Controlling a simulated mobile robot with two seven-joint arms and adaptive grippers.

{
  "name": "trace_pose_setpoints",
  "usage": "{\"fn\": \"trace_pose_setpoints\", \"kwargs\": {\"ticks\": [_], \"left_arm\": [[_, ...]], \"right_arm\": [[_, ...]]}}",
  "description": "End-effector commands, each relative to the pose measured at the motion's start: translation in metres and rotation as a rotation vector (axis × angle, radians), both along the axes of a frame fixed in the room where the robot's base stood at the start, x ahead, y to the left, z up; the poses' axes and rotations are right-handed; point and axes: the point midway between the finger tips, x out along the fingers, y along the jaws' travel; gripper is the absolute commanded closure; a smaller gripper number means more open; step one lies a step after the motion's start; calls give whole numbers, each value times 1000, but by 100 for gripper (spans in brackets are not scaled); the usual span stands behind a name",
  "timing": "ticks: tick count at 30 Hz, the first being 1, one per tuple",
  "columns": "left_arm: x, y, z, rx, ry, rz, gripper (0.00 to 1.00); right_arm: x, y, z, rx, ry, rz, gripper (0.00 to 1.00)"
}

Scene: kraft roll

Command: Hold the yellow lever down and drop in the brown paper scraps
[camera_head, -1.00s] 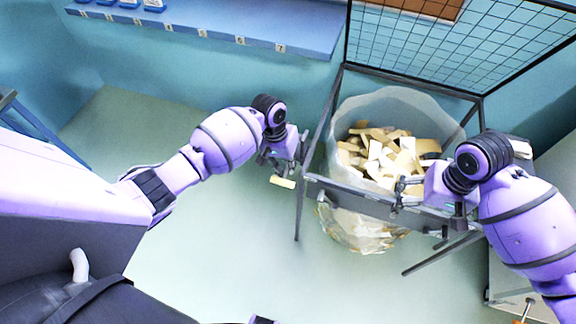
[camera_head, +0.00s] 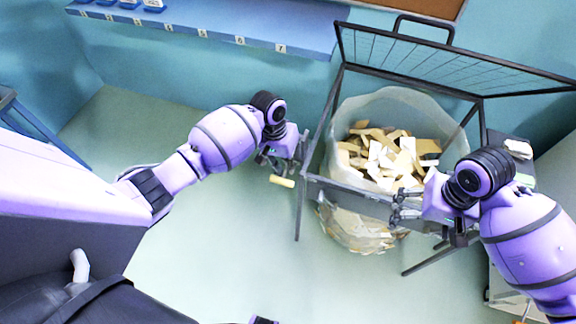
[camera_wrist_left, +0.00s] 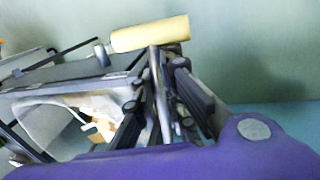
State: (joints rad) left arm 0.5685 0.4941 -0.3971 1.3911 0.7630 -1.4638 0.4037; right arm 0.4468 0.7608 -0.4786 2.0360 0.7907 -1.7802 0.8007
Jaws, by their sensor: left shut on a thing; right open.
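The yellow lever (camera_head: 282,181) sticks out at the left side of the bin frame. In the left wrist view its yellow grip (camera_wrist_left: 150,33) sits on top of a grey rod between my fingers. My left gripper (camera_head: 277,160) is shut on the lever just below that grip. Brown and tan paper scraps (camera_head: 385,152) lie piled in the clear bag (camera_head: 362,108) inside the frame. My right gripper (camera_head: 398,206) is open, at the front edge of the frame, and I see nothing between its fingers.
The wire mesh lid (camera_head: 440,65) stands raised at the back of the frame, with a black handle (camera_head: 425,22). A blue shelf (camera_head: 220,22) runs along the wall. A grey cabinet stands at the right. The floor (camera_head: 230,240) in front is clear.

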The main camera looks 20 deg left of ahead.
Motion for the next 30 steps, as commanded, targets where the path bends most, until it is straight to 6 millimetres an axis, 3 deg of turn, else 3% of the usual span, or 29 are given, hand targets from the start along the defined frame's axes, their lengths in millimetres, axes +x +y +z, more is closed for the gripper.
{"fn": "trace_pose_setpoints", "kwargs": {"ticks": [1, 21, 30], "left_arm": [[-2, 10, -1, 17, 8, 10, 100], [4, 9, 31, 14, -6, 12, 100], [5, 9, 34, 13, -8, 12, 100]], "right_arm": [[0, 0, 0, 0, 0, 0, 0], [0, 0, 1, 0, -2, 0, 0], [1, 0, 1, 0, -2, 0, 0]]}}
